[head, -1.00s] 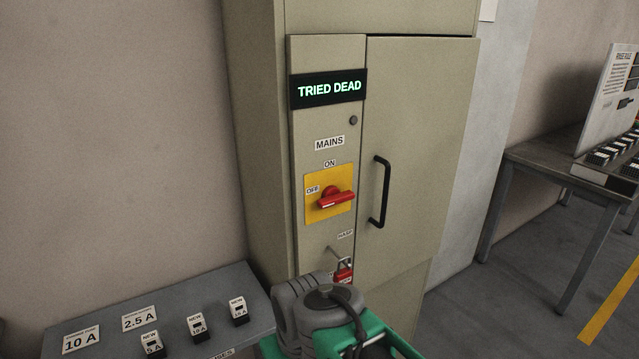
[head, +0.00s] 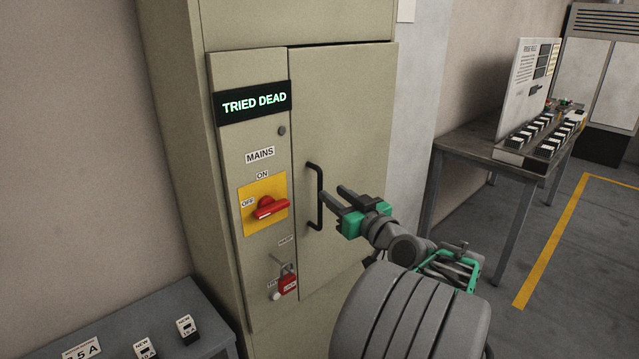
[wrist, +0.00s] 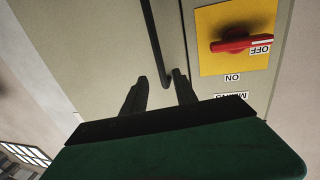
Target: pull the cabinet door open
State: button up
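The beige cabinet door (head: 350,120) appears shut, with a black vertical bar handle (head: 320,178) near its left edge. My gripper (head: 331,191) is at the handle's right side in the head view, fingers apart and pointing at the door. In the wrist view the handle (wrist: 154,40) runs down to between the two fingertips (wrist: 158,77), with a finger on either side. No grip on it shows. I cannot tell how deep the bar sits between the fingers.
Left of the door, the cabinet's panel carries a red switch on a yellow plate (head: 250,222), a red padlock (head: 288,284) and a lit "TRIED DEAD" sign (head: 253,102). A grey bench (head: 150,315) stands front left, a table (head: 450,150) at right. Floor shows between cabinet and table.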

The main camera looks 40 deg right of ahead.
aim_at(321, 186)
jog(key=w, duration=0.2)
jog(key=w+p, duration=0.1)
jog(key=w, duration=0.1)
jog(key=w+d+p, duration=0.1)
jog(key=w, duration=0.2)
grip_shut()
dwell(1.2)
